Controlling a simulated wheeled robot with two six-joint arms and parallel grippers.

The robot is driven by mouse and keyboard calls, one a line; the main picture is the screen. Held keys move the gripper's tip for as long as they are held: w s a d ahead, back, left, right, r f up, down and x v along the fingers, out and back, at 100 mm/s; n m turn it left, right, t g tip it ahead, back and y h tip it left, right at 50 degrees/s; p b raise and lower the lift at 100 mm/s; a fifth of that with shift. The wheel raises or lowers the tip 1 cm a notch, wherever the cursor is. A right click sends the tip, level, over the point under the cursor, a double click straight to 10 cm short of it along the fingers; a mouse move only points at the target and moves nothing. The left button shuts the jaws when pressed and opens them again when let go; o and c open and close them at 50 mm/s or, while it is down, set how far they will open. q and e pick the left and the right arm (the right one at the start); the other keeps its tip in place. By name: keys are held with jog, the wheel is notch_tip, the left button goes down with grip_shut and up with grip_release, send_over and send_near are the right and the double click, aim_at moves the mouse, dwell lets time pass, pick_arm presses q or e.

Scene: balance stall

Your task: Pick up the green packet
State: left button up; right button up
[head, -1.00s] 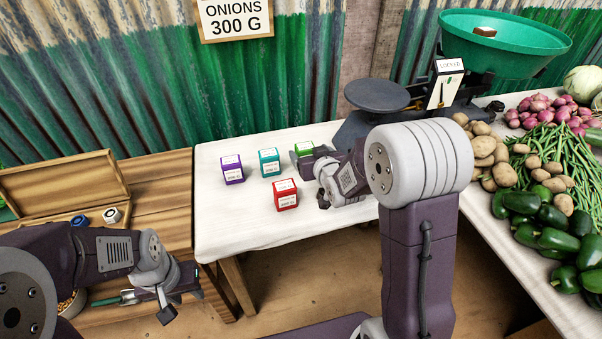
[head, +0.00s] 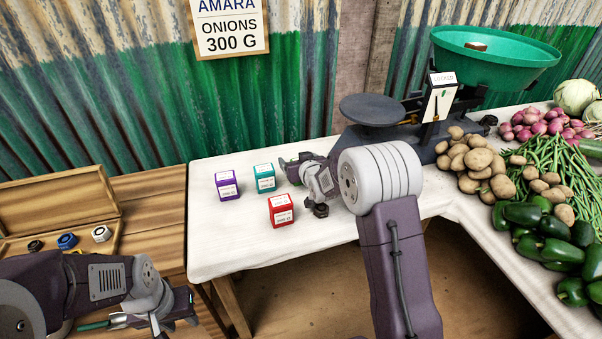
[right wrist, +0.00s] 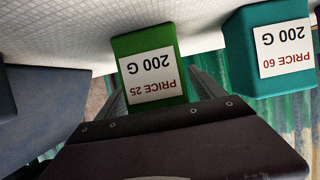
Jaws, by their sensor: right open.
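The green packet (right wrist: 150,65) fills the middle of the right wrist view; its upside-down label reads PRICE 25, 200 G. In the head view it is mostly or wholly hidden behind my right gripper (head: 292,172), which is low over the white-covered table (head: 225,255). My right gripper is open. In the right wrist view the packet is just beyond the dark palm, with a finger at its right; I cannot tell whether it touches. My left gripper (head: 172,312) is over the wooden bench at lower left; its jaw opening is unclear.
A teal packet (head: 264,178), a purple packet (head: 227,185) and a red packet (head: 281,210) stand close by on the table. The teal one also shows in the right wrist view (right wrist: 270,80). A scale with a dark plate (head: 374,109) stands behind; potatoes (head: 472,160) lie to the right.

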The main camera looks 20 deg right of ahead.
jog(key=shift+r, duration=0.1)
jog(key=c, duration=1.7)
